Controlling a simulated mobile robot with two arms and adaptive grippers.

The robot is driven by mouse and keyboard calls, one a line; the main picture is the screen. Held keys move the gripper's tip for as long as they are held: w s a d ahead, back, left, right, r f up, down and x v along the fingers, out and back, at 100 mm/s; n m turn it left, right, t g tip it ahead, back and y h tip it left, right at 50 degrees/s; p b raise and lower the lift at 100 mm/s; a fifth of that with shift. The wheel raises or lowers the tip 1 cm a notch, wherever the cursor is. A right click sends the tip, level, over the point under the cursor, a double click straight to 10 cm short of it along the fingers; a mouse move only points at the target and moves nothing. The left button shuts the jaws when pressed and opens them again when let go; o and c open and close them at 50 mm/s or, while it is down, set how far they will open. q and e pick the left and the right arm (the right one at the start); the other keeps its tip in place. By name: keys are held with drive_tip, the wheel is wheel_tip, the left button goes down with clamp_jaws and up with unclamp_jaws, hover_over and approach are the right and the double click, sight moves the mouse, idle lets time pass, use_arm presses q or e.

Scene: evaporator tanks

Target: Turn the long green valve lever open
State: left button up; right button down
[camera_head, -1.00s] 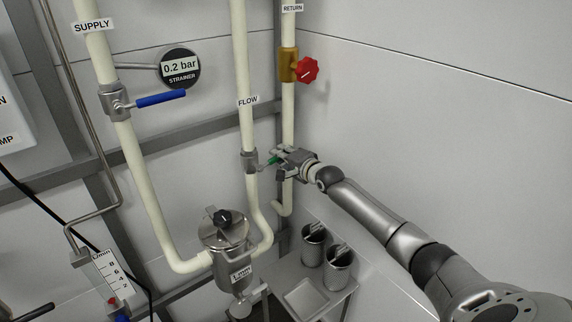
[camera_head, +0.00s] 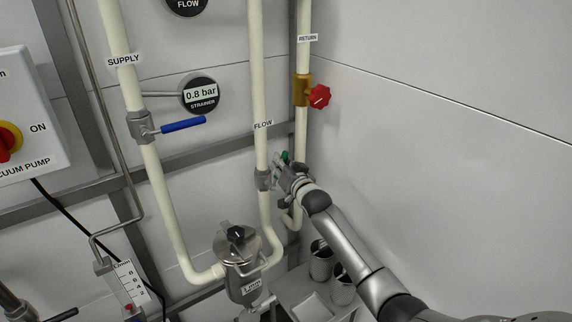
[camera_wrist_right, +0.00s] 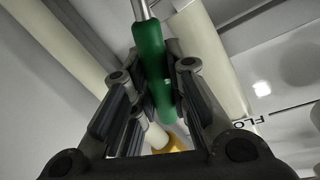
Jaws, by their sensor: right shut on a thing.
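The green valve lever (camera_head: 285,156) belongs to the grey valve (camera_head: 263,180) on the cream FLOW pipe (camera_head: 258,90). In the head view only small bits of green show beside my right gripper (camera_head: 284,170), which hides most of the lever. The lever appears to slant up and to the right from the valve. In the right wrist view the green sleeve (camera_wrist_right: 149,48) runs down between the fingers of my right gripper (camera_wrist_right: 155,95), with a bare metal stem at its top. The right gripper is shut on the lever.
The RETURN pipe (camera_head: 302,140) with a red knob (camera_head: 320,96) stands close behind the gripper. A blue lever (camera_head: 184,125) is on the SUPPLY pipe. The strainer gauge (camera_head: 201,95) reads 0.8 bar. A strainer pot (camera_head: 240,262) stands below. The right wall is bare.

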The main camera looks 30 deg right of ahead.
drive_tip(key=shift+s+a+r+n+t+b, duration=0.15)
drive_tip(key=shift+a+n+b, duration=0.2)
drive_tip(key=shift+a+n, duration=0.65)
drive_tip(key=shift+a+r+n+t+b, duration=0.15)
drive_tip(key=shift+a+n+b, duration=0.35)
drive_tip(key=shift+n, duration=0.8)
drive_tip(key=shift+a, duration=0.2)
drive_tip(key=c, duration=1.4)
unclamp_jaws()
drive_tip(key=s, duration=0.4)
drive_tip(key=s+a, duration=0.1)
drive_tip(key=s, duration=0.7)
drive_tip(key=shift+a, duration=0.2)
